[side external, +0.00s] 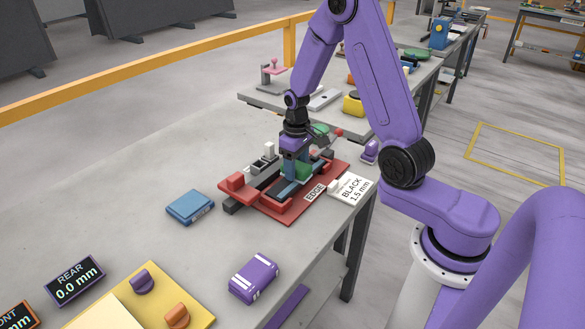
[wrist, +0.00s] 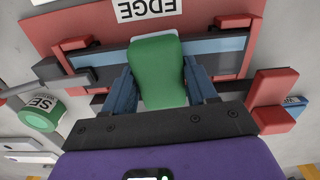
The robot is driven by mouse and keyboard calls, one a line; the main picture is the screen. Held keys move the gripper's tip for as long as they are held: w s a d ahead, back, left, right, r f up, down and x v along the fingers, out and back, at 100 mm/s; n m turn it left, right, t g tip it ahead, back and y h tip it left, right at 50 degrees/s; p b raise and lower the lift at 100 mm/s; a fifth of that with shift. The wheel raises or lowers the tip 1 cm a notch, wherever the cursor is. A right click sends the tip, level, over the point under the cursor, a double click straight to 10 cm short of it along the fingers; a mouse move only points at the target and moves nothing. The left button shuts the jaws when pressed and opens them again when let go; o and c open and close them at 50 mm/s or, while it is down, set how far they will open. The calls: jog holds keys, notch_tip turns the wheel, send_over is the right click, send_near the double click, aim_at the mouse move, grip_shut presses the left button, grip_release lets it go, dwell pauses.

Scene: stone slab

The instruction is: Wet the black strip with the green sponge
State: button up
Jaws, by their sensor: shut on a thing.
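The green sponge (wrist: 157,70) is between the two blue fingers of my gripper (wrist: 158,76) in the wrist view. My gripper is shut on it, over the red fixture (wrist: 75,28). In the side view the sponge (side external: 298,168) is partly hidden by my gripper (side external: 290,178). A blue-grey strip (wrist: 222,45) runs across the fixture behind the sponge, with a dark band along it. I cannot tell for certain which is the black strip, or whether the sponge touches it. A pale patch shows around the sponge.
Red clamp blocks (wrist: 273,100) stand on the fixture. A white card reading BLACK 1.5 mm (side external: 352,189) lies at its right. A green round container (wrist: 40,118) is close by. A blue box (side external: 190,206) and purple box (side external: 254,278) lie nearer.

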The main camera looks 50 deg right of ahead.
jog(key=shift+s+d+f, duration=0.1)
jog(key=shift+d, duration=1.05)
jog(key=shift+d+f, duration=0.1)
jog(key=shift+d, duration=1)
jog(key=shift+c, duration=0.4)
jog(key=shift+a, duration=1.1)
jog(key=shift+a+r, duration=0.15)
jog(key=shift+a, duration=1.2)
jog(key=shift+a+r, duration=0.1)
jog(key=shift+a, duration=1.2)
jog(key=shift+r, duration=3)
notch_tip(320, 180, up, 3)
jog(key=shift+f, duration=0.1)
